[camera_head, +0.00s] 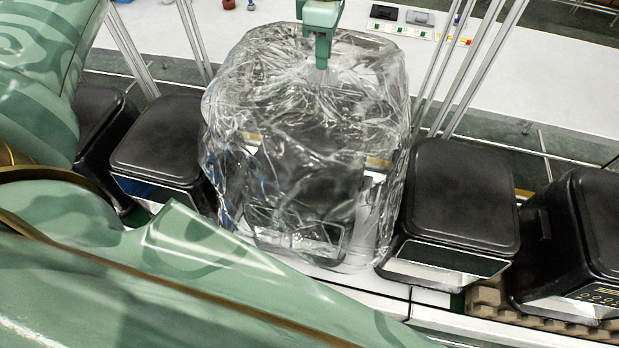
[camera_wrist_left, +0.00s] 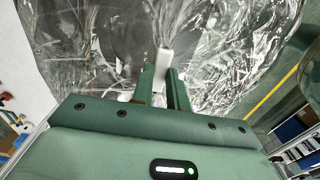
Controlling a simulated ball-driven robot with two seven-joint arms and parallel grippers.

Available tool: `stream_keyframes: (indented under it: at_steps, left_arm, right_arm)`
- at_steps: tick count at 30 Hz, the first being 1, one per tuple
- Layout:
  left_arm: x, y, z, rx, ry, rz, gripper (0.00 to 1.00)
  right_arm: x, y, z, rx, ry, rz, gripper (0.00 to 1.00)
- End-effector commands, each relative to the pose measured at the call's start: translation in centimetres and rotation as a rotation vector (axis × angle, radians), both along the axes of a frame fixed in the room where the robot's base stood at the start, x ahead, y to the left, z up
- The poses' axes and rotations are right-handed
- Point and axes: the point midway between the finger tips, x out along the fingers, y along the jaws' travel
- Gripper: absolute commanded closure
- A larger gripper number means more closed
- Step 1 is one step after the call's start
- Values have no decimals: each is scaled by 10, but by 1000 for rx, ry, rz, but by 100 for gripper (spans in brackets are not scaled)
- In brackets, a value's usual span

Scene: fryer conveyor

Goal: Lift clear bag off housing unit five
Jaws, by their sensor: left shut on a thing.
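The clear, crinkled plastic bag (camera_head: 285,105) stands upright in the middle of the head view. A dark housing unit (camera_head: 310,190) shows through it, with the bag around its top and sides. I cannot tell how far the bag's lower edge is from the conveyor. My left gripper (camera_head: 322,64) is shut on the top of the bag, pinching a gathered bit. In the left wrist view, the gripper's fingers (camera_wrist_left: 162,84) close on a whitish fold, and the bag (camera_wrist_left: 225,50) spreads out beyond them. My right gripper is not in view.
Black fryer housings stand on both sides, one close at the left (camera_head: 160,145) and one close at the right (camera_head: 455,195). Metal posts (camera_head: 470,70) rise behind. A white table (camera_head: 540,85) with small items lies at the back. My green arm fills the lower left.

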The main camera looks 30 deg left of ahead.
Motion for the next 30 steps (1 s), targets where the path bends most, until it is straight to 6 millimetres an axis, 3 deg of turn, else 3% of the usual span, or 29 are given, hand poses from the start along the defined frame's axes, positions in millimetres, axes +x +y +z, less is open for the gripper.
stream_keyframes:
  at_steps: [30]
  left_arm:
    - [0,0,74,0,-1,1,100]
  right_arm:
    - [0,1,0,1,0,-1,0]
